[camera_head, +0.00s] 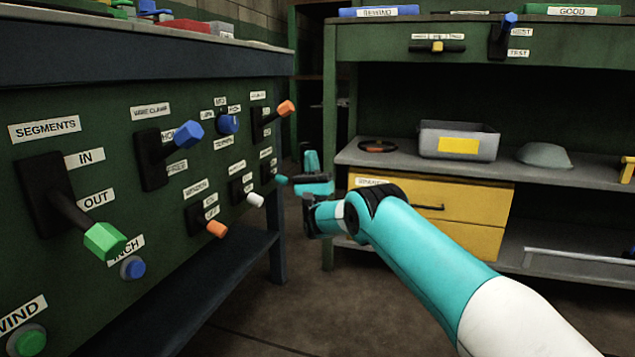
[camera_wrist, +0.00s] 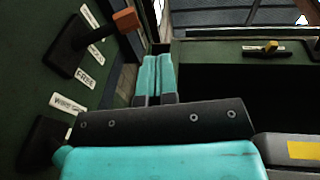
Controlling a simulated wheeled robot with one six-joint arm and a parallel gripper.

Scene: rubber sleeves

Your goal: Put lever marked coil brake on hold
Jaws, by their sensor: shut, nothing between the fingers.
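The orange-tipped lever (camera_head: 286,108) at the upper right of the green panel seems to be the coil brake lever; its title is too small to read. Its handle angles out and up from a black base. The lever also shows in the wrist view (camera_wrist: 125,20), with a FREE label (camera_wrist: 84,79) below it. The upper label is not readable. My gripper (camera_head: 311,157) is shut and empty, just right of the panel and lower than this lever. In the wrist view the teal fingertips (camera_wrist: 157,60) lie together, right of the lever and apart from it.
A blue-tipped wire clamp lever (camera_head: 188,134) and a green-tipped segments lever (camera_head: 104,240) stick out further left, with small knobs and levers below. Across the aisle stand shelves with a grey bin (camera_head: 450,140) and yellow drawers (camera_head: 480,205). Open floor lies between.

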